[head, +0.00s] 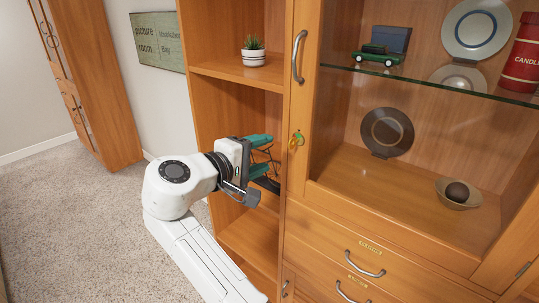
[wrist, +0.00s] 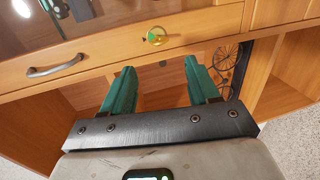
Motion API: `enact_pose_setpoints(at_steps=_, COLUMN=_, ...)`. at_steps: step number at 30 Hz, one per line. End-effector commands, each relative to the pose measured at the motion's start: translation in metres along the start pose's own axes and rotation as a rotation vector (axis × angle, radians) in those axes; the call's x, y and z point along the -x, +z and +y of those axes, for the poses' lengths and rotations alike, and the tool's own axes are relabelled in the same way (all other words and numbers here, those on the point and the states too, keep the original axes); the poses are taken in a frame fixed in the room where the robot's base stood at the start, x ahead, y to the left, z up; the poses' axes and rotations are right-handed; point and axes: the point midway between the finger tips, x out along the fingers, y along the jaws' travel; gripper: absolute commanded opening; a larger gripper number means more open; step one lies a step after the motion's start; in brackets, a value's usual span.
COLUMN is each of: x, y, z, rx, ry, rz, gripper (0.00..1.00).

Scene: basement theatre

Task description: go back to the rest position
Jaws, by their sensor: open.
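My gripper (head: 262,155) has green fingers and is at the open shelf section of the wooden cabinet (head: 235,110), left of the glass door. In the wrist view my gripper (wrist: 158,85) is open, with its two green fingers apart and nothing between them. A round yellow-green item (wrist: 156,36), seemingly a key with a tag in the lock, is ahead of the fingers and apart from them. It also shows in the head view (head: 296,140) on the door frame, to the right of my gripper.
A dark wire-wheeled object (head: 266,182) stands on the shelf close behind my gripper. A potted plant (head: 253,51) is on the shelf above. The glass door (head: 410,120) with its metal handle (head: 299,57) is to the right. Carpet (head: 85,215) at the left is clear.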

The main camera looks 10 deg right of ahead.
Motion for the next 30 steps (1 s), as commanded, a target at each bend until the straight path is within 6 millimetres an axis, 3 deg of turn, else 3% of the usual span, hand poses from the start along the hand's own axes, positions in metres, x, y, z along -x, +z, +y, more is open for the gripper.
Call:
enact_pose_setpoints(at_steps=11, x=0.003, y=0.000, z=-0.001, rx=-0.001, ry=-0.002, rz=0.000, gripper=0.60)
enact_pose_setpoints(at_steps=14, x=-0.004, y=0.007, z=-0.014, rx=-0.005, ry=-0.031, rz=-0.001, gripper=0.60)
enact_pose_setpoints(at_steps=17, x=-0.019, y=0.024, z=-0.049, rx=-0.024, ry=-0.109, rz=-0.005, gripper=0.60)
enact_pose_setpoints(at_steps=20, x=-0.039, y=0.055, z=-0.100, rx=-0.060, ry=-0.235, rz=-0.017, gripper=0.60)
enact_pose_setpoints(at_steps=25, x=-0.062, y=0.125, z=-0.194, rx=-0.146, ry=-0.476, rz=-0.059, gripper=0.60)
enact_pose_setpoints(at_steps=30, x=-0.064, y=0.205, z=-0.275, rx=-0.256, ry=-0.707, rz=-0.126, gripper=0.60)
